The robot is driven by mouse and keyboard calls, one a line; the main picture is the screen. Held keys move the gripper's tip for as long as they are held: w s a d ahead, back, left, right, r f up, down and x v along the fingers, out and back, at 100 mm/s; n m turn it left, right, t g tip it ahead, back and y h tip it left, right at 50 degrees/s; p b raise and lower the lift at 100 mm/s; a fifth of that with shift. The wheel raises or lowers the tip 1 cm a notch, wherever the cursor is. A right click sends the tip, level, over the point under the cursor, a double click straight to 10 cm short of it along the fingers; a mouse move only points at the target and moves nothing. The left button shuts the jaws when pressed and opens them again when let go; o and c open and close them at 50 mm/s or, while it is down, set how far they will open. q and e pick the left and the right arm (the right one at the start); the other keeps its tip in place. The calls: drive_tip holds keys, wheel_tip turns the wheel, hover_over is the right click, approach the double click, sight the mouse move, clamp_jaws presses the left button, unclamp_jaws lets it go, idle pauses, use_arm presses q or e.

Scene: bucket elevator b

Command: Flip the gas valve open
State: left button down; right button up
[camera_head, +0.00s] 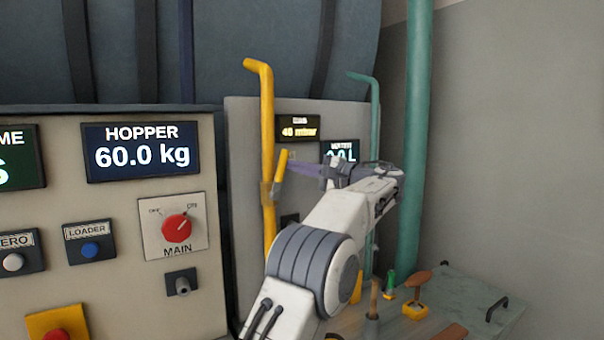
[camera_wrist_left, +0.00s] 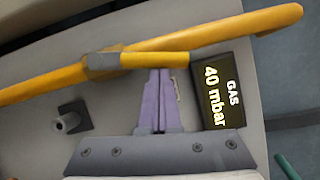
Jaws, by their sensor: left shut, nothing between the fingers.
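The gas valve sits on a yellow pipe (camera_head: 267,130) on the grey panel. Its yellow lever (camera_head: 281,165) points up from the valve body (camera_head: 268,192), tilted slightly away from the pipe. In the left wrist view the lever (camera_wrist_left: 155,60) lies at a small angle to the pipe (camera_wrist_left: 235,30). My left gripper (camera_head: 290,164) is shut and empty, its purple fingers together. In the wrist view its fingertips (camera_wrist_left: 160,71) are right at the lever's side; I cannot tell whether they touch. The gas display (camera_wrist_left: 222,92) reads 40 mbar. My right gripper is not in view.
A teal pipe (camera_head: 374,110) and the water display (camera_head: 340,150) are right of the gas pipe. A dark stub knob (camera_wrist_left: 72,118) sticks out below the pipe in the wrist view. The control box with the red main switch (camera_head: 177,228) is at left. A bench (camera_head: 470,290) with tools is lower right.

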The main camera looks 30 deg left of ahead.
use_arm(q)
drive_tip(key=shift+s+a+r+n+h, duration=0.3)
drive_tip(key=shift+s+n, duration=0.1)
drive_tip(key=shift+n, duration=0.2)
drive_tip(key=shift+s+a+r+n+h, duration=0.2)
drive_tip(key=shift+s+n+h, duration=0.15)
drive_tip(key=shift+n, duration=0.25)
drive_tip(key=w+d+p, duration=0.2)
drive_tip(key=d+p, duration=0.1)
drive_tip(key=d, duration=0.8)
drive_tip(key=shift+w+d, duration=0.15)
drive_tip(key=shift+d, duration=0.05)
drive_tip(key=shift+f, duration=0.15)
